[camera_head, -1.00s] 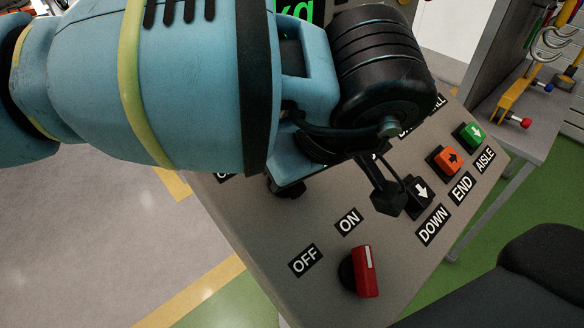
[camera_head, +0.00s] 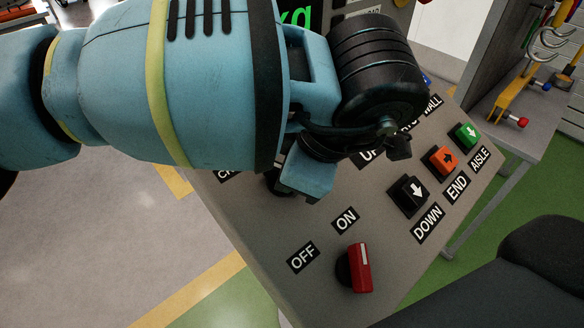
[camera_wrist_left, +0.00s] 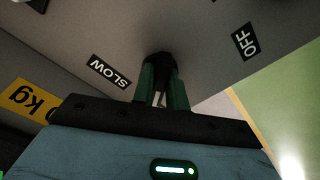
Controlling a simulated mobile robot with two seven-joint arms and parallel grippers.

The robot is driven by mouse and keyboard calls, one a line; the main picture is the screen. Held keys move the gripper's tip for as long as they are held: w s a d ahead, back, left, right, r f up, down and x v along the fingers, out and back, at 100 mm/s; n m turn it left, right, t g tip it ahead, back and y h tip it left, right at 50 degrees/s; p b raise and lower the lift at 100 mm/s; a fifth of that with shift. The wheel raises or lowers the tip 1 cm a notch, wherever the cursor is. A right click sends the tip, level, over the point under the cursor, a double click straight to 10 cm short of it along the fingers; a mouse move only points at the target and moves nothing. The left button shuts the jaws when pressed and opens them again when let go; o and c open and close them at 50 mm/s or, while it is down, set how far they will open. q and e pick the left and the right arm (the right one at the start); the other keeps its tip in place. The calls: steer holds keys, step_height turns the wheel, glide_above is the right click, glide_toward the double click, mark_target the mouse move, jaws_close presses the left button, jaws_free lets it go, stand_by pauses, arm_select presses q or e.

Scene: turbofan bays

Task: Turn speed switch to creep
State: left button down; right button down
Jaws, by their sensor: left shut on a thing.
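My left gripper (camera_wrist_left: 162,84) points at the sloped grey control panel in the left wrist view. Its two dark green fingers are shut on the black knob of the speed switch (camera_wrist_left: 158,58), between the SLOW label (camera_wrist_left: 109,71) and the OFF label. In the head view my left wrist covers most of the switch and the finger contact. A CREEP label (camera_head: 228,175) shows only its first letters at the panel's left edge, beside my wrist. Which way the knob points cannot be told. My right gripper is not in view.
On the panel (camera_head: 310,215), a red OFF/ON switch (camera_head: 360,268) stands nearest. A grey table with yellow hook hardware (camera_head: 511,95) stands at the right.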

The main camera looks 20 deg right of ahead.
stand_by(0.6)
arm_select(q)
steer(key=c, duration=1.4)
jaws_free()
